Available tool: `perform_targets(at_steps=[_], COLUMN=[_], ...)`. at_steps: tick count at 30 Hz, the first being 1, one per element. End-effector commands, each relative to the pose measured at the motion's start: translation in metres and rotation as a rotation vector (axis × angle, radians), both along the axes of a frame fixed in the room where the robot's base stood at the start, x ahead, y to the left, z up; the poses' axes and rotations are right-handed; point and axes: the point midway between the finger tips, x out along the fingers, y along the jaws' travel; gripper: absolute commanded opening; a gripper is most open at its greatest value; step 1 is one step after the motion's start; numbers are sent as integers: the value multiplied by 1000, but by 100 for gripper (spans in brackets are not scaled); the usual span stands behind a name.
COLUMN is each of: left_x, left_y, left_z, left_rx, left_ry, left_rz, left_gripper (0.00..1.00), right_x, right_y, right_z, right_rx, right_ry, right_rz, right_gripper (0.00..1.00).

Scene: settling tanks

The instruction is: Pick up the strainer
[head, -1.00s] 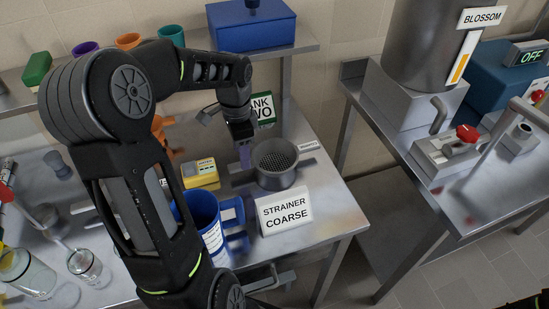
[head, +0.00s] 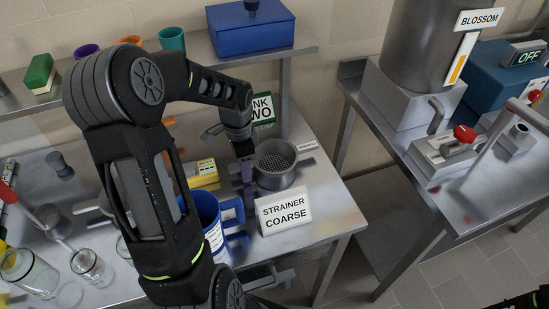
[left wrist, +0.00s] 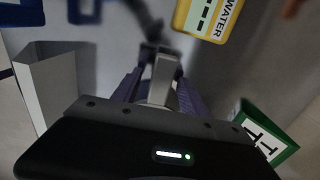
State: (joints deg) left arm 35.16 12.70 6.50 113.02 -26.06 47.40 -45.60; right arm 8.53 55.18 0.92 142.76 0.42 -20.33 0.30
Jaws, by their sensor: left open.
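The strainer (head: 276,166) is a round grey metal bowl with a perforated bottom. It stands upright on the steel bench, behind the sign reading STRAINER COARSE (head: 284,212). My left gripper (head: 248,190) is open and points down just left of the bowl, at its left-hand handle. In the left wrist view, the purple-padded fingers (left wrist: 158,88) stand apart with a pale grey bar between them. I cannot tell whether that bar is the handle or whether the fingers touch it. The bowl is not clearly visible in that view. My right gripper is out of view.
A blue jug (head: 204,218) stands close to the left of the sign. A yellow WATER box (head: 204,174) sits behind my gripper; it also shows in the left wrist view (left wrist: 207,14). A green-framed TANK TWO sign (head: 263,108) stands behind. Glass jars (head: 91,266) stand front left.

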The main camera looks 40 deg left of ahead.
Motion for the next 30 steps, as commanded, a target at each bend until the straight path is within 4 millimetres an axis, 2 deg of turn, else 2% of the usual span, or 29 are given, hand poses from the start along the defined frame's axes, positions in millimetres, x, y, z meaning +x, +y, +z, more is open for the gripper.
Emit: perform_targets(at_steps=[12,30], left_x=[0,0], left_y=[0,0], left_z=[0,0], left_rx=[1,1], left_ry=[-1,-1], left_rz=[0,0], left_gripper=[49,0], right_x=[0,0], right_y=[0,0], right_z=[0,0], right_rx=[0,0], right_ry=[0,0], right_rz=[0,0], right_gripper=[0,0])
